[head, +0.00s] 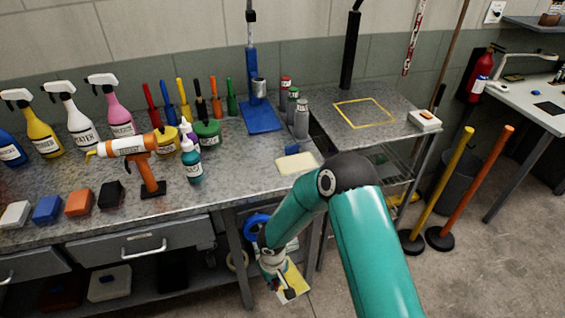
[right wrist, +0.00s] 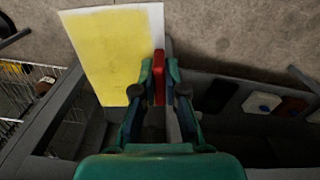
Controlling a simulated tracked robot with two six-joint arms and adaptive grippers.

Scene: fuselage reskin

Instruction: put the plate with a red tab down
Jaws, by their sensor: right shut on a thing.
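My right gripper (head: 280,275) is low in front of the bench, beside its lower shelf. It is shut on the red tab (right wrist: 159,62) of a plate; the fingers (right wrist: 160,78) press on both sides of the tab in the right wrist view. The plate (right wrist: 112,50) is yellow with a pale edge and hangs clear of any surface. In the head view the plate (head: 296,281) shows small below the bench edge, and the tab is hard to make out there. My left gripper is not in view.
A yellow square outline (head: 338,116) marks the clear top of the side table, with a white box (head: 424,120) at its right. A pale plate (head: 296,164) with a blue tab lies on the bench (head: 235,185). Yellow and orange posts (head: 480,180) stand right.

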